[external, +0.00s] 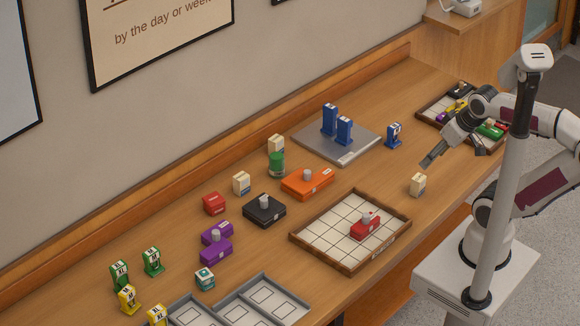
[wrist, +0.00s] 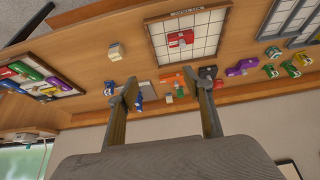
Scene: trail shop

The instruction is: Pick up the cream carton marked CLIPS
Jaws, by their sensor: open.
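Three cream cartons are in view, and their markings are too small to read, so I cannot tell which is marked CLIPS. One cream carton (external: 417,185) stands alone near the front edge, right of the grid tray; it also shows in the wrist view (wrist: 115,51). A second cream carton (external: 241,184) stands left of the black box.
A wood-rimmed grid tray (external: 323,263) holds a red box (external: 365,225). An orange box (external: 307,184), black box (external: 264,210) and purple boxes (external: 215,250) stand mid-counter. A grey board (external: 322,151) bears blue pieces. The counter around the first carton is clear.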

